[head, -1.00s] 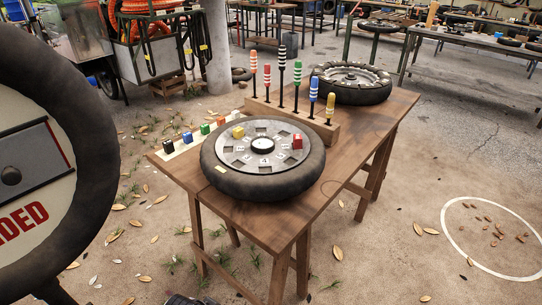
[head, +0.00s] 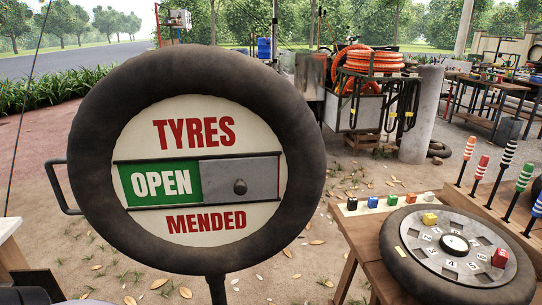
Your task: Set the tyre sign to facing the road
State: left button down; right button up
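The tyre sign (head: 222,225) stands upright on a post at the left centre, close to me. Its round cream face points toward me and reads TYRES MENDED in red. A grey sliding plate (head: 238,179) with a dark knob covers the right part of its slot, and a green OPEN panel (head: 160,183) shows at the left. A dark bar handle (head: 57,187) sticks out from the left side of the tyre rim. The road (head: 75,66) lies behind the sign at the upper left. Neither of my grippers shows.
A wooden table (head: 352,238) at the right holds a flat tyre (head: 400,262) with a numbered hub, coloured blocks and striped pegs. A cart with orange hose (head: 375,62) stands behind. Sandy ground (head: 290,262) lies open between sign and table.

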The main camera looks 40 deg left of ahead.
aim_at(138, 139)
jog(key=u, duration=0.45)
jog(key=j+u, duration=0.15)
jog(key=u, duration=0.25)
jog(key=j+u, duration=0.15)
jog(key=u, duration=0.3)
jog(key=j+u, duration=0.1)
jog(key=u, duration=0.35)
jog(key=j+u, duration=0.1)
jog(key=u, duration=0.3)
jog(key=k+j, duration=0.05)
